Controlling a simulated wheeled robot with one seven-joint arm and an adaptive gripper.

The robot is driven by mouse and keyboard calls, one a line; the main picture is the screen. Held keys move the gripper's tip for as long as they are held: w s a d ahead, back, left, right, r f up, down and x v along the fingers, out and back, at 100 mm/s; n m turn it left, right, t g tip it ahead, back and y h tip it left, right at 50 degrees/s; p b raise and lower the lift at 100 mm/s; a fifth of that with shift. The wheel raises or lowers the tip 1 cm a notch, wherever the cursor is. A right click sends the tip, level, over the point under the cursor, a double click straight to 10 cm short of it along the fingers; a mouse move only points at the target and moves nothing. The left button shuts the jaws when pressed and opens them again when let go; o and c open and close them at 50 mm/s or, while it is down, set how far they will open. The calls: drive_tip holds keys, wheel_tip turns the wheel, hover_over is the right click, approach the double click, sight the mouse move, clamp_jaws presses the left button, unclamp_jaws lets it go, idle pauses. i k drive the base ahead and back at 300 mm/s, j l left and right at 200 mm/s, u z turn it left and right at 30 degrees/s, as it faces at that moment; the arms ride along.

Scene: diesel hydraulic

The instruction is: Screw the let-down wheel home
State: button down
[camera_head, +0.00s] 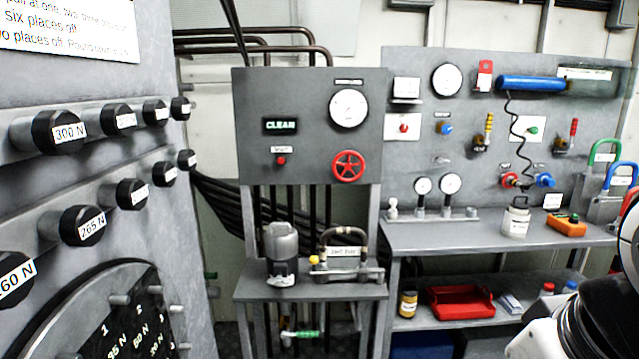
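A red handwheel (348,166) with spokes is mounted on the lower right of the grey upright panel (310,90), below a round white gauge. Its label is not readable, so I cannot tell for sure that it is the let-down wheel. How far it is screwed in cannot be told from here. Part of my white and black arm shows at the lower right edge, well apart from the wheel. My gripper is not in view.
A small bench (290,292) below the panel holds a grey cylinder unit (281,252) and a hose fitting (345,255). A longer bench (450,238) stands right. A cabinet with labelled black knobs (82,225) fills the left.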

sight(349, 166)
drive_tip(key=i+l+u, duration=0.85)
drive_tip(key=l, duration=0.25)
drive_tip(key=i+l+u, duration=0.3)
drive_tip(key=l, duration=0.15)
